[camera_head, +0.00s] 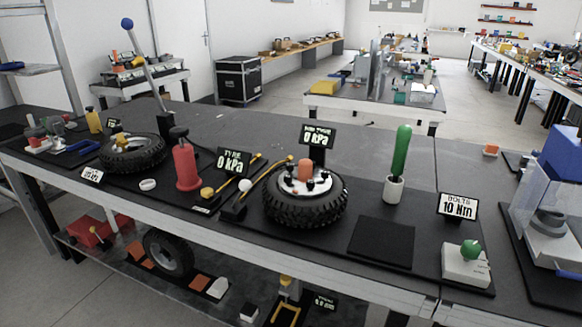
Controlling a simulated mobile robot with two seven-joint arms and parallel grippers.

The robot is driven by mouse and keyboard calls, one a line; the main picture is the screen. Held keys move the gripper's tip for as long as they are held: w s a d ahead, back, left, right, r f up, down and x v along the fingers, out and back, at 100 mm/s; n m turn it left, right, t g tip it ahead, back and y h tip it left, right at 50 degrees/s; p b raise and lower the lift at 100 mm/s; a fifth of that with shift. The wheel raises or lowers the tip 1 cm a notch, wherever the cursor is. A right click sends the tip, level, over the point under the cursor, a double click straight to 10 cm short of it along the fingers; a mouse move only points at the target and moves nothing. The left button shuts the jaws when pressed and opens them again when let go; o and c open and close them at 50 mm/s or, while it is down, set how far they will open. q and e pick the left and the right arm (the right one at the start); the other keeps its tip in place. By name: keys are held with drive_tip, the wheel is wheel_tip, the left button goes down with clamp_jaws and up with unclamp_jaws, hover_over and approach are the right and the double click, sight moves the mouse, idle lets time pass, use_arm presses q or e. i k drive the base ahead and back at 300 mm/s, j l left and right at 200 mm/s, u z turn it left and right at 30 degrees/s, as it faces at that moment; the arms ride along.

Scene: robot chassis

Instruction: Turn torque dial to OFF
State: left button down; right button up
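The torque dial appears to be the green round knob (470,250) on a small white box (464,268) at the right front of the bench. The markings on the box are too small to read. Neither of my grippers shows in the head view.
Left of the dial lies a flat black pad (381,243). Behind the pad, a green-handled tool (401,152) stands in a white holder (393,188). A tyred wheel (306,206) lies further left. A blue and grey machine (553,215) stands right of the dial.

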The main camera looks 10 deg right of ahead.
sight(470, 250)
drive_tip(key=z, duration=1.6)
